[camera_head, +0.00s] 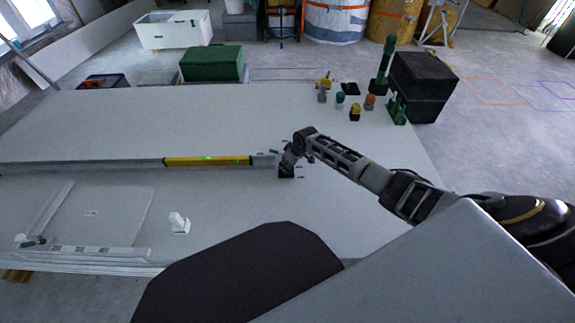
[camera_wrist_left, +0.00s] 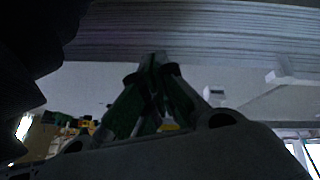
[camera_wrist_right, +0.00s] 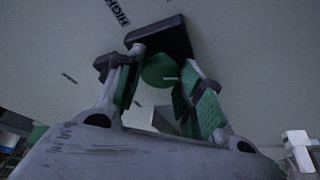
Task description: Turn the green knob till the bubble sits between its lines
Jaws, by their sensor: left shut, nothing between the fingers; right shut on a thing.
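The green knob (camera_wrist_right: 160,70) sits on a dark block (camera_wrist_right: 163,38) in the right wrist view. My right gripper (camera_wrist_right: 158,88) has its green-padded fingers on both sides of the knob and is shut on it. In the head view my right gripper (camera_head: 288,163) stands over the dark block at the end of the long bar, and hides the knob. The yellow level (camera_head: 207,161) lies along that bar with a small green vial; the bubble is too small to place. My left gripper (camera_wrist_left: 155,68) is shut and empty, below a ribbed pale surface.
The bar lies across a large white panel (camera_head: 110,110). Several small coloured items and a black box (camera_head: 424,85) stand at the far right. A green box (camera_head: 212,64) stands behind the panel. "HIGH" is printed near the knob.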

